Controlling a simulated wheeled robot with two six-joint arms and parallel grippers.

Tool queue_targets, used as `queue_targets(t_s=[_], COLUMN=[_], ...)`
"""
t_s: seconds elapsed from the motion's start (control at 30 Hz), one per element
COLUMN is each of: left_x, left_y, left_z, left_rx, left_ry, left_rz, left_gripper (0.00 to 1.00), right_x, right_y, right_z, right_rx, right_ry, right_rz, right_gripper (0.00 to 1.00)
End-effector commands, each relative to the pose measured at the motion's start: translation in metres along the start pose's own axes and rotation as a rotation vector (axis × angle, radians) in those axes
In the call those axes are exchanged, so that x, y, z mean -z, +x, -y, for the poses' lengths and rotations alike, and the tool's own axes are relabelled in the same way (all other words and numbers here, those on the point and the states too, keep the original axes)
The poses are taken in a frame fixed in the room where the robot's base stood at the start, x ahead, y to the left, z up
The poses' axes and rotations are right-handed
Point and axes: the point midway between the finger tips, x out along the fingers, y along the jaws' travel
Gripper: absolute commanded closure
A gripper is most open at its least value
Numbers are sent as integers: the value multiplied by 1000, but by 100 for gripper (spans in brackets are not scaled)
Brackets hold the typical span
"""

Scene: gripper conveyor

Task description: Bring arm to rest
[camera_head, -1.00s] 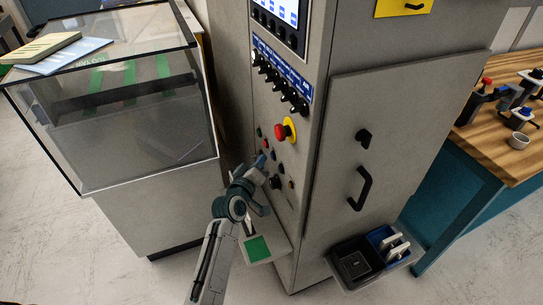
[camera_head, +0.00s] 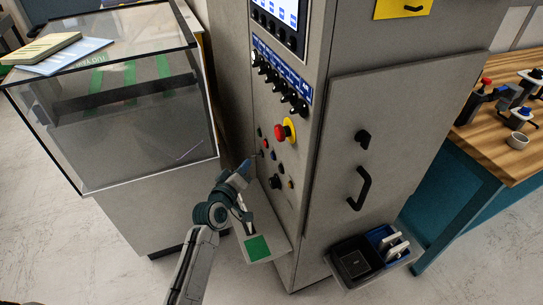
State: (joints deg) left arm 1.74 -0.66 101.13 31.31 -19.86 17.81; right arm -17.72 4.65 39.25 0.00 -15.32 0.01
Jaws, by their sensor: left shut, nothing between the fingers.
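My left arm comes up from the bottom of the head view. Its gripper (camera_head: 243,167) is shut and empty, its tip just left of the small buttons on the grey control cabinet (camera_head: 402,140). The panel carries a red emergency stop on a yellow ring (camera_head: 284,130), small buttons below it, and a black rotary knob (camera_head: 275,182). Whether the fingertip touches the panel I cannot tell. A small shelf with a green square (camera_head: 257,248) juts out from the cabinet beside my wrist. My right gripper is not in view.
A glass-covered machine (camera_head: 125,115) stands at left, with papers and a book (camera_head: 40,47) on top. A tray with black and blue bins (camera_head: 352,262) sticks out low on the cabinet. A wooden workbench (camera_head: 490,150) is at right. Pale floor lies open at lower left.

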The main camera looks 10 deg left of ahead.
Motion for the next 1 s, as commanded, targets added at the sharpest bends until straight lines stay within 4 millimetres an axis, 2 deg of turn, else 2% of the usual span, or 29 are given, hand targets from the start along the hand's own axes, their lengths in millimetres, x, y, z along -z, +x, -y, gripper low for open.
queue_targets(t_s=[0.57, 0.63, 0.67, 0.77, 0.9, 1.0], left_x=[0, -8, -13, -35, -65, -74], left_y=[0, -12, -20, -59, -140, -192], left_z=[0, 4, 8, 22, 47, 60], left_rx=[0, 21, 35, 106, 247, 340], left_ry=[0, 39, 62, 181, 388, 499], left_rz=[0, 42, 69, 201, 445, 590], left_gripper=[100, 100, 100, 100, 100, 100], right_x=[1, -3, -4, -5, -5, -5], right_y=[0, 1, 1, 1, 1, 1], right_z=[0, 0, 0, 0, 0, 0], right_rx=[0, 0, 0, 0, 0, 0], right_ry=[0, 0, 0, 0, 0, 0], right_rz=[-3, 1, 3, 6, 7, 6], right_gripper=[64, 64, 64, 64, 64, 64])
